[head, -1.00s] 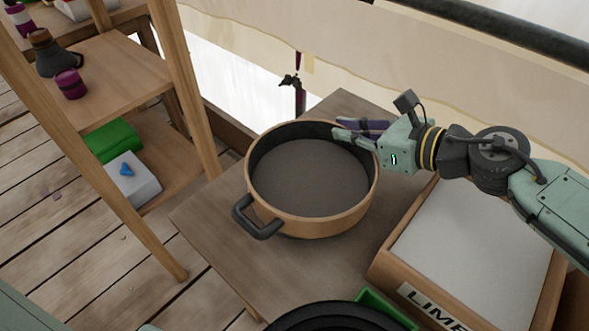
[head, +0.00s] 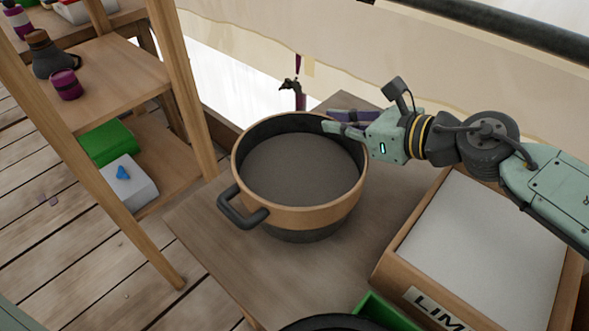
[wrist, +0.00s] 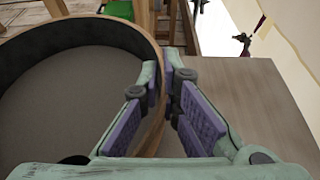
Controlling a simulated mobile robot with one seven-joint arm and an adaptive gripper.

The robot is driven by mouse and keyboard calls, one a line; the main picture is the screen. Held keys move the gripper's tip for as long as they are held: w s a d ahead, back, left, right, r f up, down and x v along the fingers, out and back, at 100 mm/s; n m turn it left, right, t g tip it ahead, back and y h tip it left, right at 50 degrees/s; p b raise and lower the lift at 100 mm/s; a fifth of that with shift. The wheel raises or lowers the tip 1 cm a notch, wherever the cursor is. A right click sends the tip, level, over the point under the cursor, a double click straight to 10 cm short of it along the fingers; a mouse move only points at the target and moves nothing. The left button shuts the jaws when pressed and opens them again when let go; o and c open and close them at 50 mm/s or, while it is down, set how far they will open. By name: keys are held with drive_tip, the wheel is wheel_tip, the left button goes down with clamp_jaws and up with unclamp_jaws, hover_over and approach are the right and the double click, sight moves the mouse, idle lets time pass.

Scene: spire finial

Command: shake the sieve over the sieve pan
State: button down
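The sieve (head: 300,214) is a round tan wooden hoop with a dark handle at its left front and grey material or mesh inside; it also fills the left of the wrist view (wrist: 154,132). My gripper (head: 328,119) is at its far right rim, its purple-padded fingers (wrist: 166,85) on either side of the rim and closed on it. A dark round body, seemingly the sieve pan (head: 312,233), shows just below the sieve's front edge. The rest of it is hidden by the sieve, and I cannot tell how big the gap between them is.
A wooden box of pale powder (head: 411,239) labelled "LIM..." stands at the right of the wooden table (head: 205,238). A green item (head: 377,311) and a dark round rim (head: 330,323) are at the front. A wooden shelf (head: 118,77) with containers stands at left.

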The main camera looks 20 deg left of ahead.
idle(0.3)
drive_tip(key=c, duration=1.7)
unclamp_jaws()
drive_tip(key=shift+d, duration=0.1)
drive_tip(key=v, duration=1.2)
